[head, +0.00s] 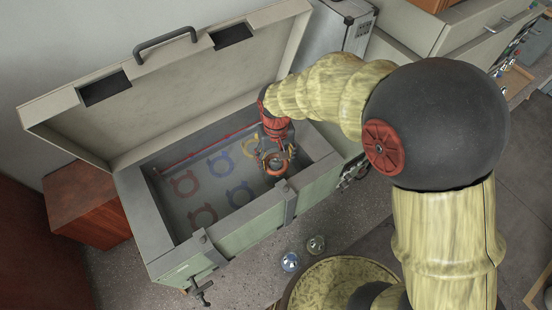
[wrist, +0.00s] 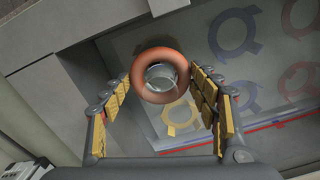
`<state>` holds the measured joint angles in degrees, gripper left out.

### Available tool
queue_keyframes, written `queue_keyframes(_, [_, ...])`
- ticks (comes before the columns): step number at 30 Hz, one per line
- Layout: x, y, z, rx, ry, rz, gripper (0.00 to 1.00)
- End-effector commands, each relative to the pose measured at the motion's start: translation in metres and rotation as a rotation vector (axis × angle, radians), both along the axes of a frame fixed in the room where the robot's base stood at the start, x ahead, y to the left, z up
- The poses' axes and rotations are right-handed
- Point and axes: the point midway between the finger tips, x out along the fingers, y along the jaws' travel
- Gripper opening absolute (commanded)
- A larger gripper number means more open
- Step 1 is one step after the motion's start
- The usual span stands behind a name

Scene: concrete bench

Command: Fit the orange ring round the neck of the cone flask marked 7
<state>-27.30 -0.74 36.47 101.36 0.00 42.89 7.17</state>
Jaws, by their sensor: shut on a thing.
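My gripper (wrist: 161,80) is shut on the orange ring (wrist: 160,53), which sits between its two padded fingers in the wrist view. Through the ring's hole a pale, glassy round shape (wrist: 160,76) shows; it may be a flask's mouth, but I cannot tell whether the ring is around it or above it. In the head view my gripper (head: 275,155) points down into the open chest near its right end, with the orange ring (head: 277,171) at its tips. I can read no number 7, and the flask's body is hidden.
The open green-grey chest (head: 245,232) has a raised lid (head: 170,90) behind my arm. Its floor bears red, blue and yellow ring-shaped markings. Two small glassy things, one bluish (head: 290,261) and one greenish (head: 316,244), stand on the ground in front. Chest walls border my gripper closely.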

Motion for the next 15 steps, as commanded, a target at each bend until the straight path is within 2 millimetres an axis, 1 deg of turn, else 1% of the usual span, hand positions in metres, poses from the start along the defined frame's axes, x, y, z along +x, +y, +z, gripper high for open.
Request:
queue_keyframes(7, [0.0,0.0,-0.0062,0.0,0.0,0.0,0.29])
queue_keyframes(8, [0.0001,0.0,-0.0054,0.0,0.0,0.0,0.62])
queue_keyframes(15, [0.0001,0.0,-0.005,0.0,0.0,0.0,0.76])
